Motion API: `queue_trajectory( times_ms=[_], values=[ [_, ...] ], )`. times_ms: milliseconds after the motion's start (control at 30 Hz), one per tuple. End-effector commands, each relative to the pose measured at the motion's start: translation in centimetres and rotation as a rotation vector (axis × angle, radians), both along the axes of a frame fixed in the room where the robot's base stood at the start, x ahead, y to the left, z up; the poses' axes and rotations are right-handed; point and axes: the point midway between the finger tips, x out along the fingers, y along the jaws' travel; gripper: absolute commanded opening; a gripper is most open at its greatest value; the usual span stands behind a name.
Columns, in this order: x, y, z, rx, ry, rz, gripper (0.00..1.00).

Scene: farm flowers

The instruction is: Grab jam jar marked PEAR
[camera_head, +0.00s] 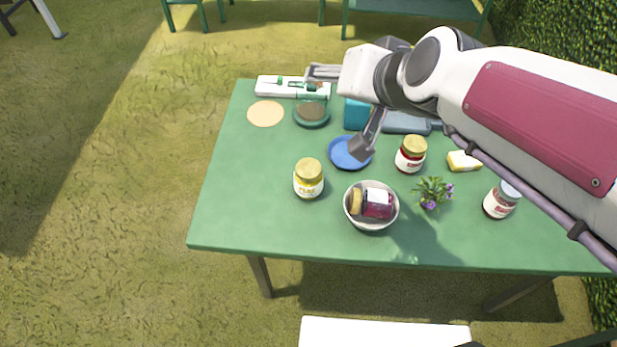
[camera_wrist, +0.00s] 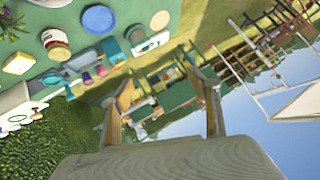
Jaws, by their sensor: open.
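Several jam jars are on the green table, and their labels are too small to read for the word PEAR. A yellow jar with a gold lid (camera_head: 309,180) stands upright left of centre. A red jar with a gold lid (camera_head: 411,155) stands right of the blue plate; a jar at the left of the wrist view (camera_wrist: 56,45) looks like it. Another red jar with a pale lid (camera_head: 499,202) stands at the right. My gripper (camera_head: 343,108) is open and empty above the table's back part.
A blue plate (camera_head: 346,155), a green-rimmed dish (camera_head: 311,113), a round tan mat (camera_head: 265,113) and a white tray (camera_head: 268,86) lie toward the back. A purple-flowered plant (camera_head: 434,192) and a yellow sponge (camera_head: 463,160) are at the right. The table's front left is clear.

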Motion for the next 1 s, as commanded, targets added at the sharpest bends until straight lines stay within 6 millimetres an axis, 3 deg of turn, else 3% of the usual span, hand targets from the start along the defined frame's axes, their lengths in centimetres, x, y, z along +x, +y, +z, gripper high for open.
queue_trajectory(
  times_ms=[300, 567, 1000],
  values=[
    [6.0, 5.4, -0.3, 0.104, -0.065, -0.063, 0.61],
    [9.9, 9.0, -1.7, 0.158, -0.108, -0.148, 0.61],
    [14.0, 13.6, -6.9, 0.167, -0.164, -0.331, 0.61]
  ],
)
